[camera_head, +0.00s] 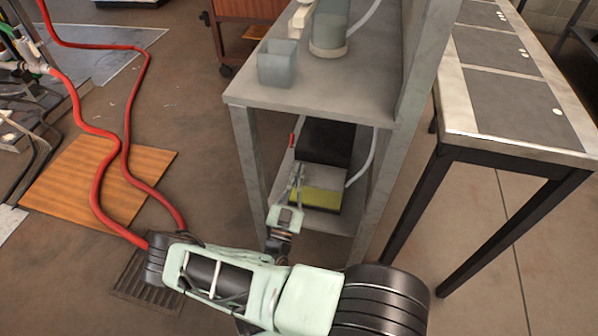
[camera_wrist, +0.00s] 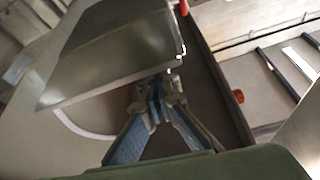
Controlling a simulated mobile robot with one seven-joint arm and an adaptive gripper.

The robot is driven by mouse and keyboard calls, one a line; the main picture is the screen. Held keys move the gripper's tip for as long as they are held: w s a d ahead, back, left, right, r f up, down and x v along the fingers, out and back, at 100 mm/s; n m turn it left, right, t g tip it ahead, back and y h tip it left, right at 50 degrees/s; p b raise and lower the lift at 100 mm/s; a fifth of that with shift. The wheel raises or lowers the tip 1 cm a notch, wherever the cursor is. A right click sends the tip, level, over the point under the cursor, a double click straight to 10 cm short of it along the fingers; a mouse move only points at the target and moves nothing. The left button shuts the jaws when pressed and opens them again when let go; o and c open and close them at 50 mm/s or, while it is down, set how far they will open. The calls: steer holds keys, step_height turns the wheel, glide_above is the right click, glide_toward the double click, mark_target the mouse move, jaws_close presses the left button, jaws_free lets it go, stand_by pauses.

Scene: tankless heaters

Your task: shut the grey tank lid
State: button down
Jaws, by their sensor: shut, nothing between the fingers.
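The tank stands on the lower shelf of the grey bench in the head view, with a yellowish part (camera_head: 322,198) low at its front. A dark panel (camera_head: 326,142), which looks like the tank lid, stands raised above and behind that part. My gripper (camera_head: 298,172) is at the left front of the tank, under the upper shelf. In the wrist view a flat grey panel (camera_wrist: 125,48), likely the lid, fills the upper left. There my gripper (camera_wrist: 166,84) has its fingertips together and empty, close to the panel's lower right edge. I cannot tell whether they touch it.
The upper shelf (camera_head: 290,92) carries a grey cup (camera_head: 278,62) and a clear container (camera_head: 328,30). A bench leg (camera_head: 247,150) stands left of my gripper. A pale hose (camera_head: 366,160) runs at the tank's right. A red hose (camera_head: 128,110) lies on the floor.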

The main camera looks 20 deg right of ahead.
steer(key=shift+f, duration=0.1)
step_height(320, 180, up, 10)
stand_by(0.7)
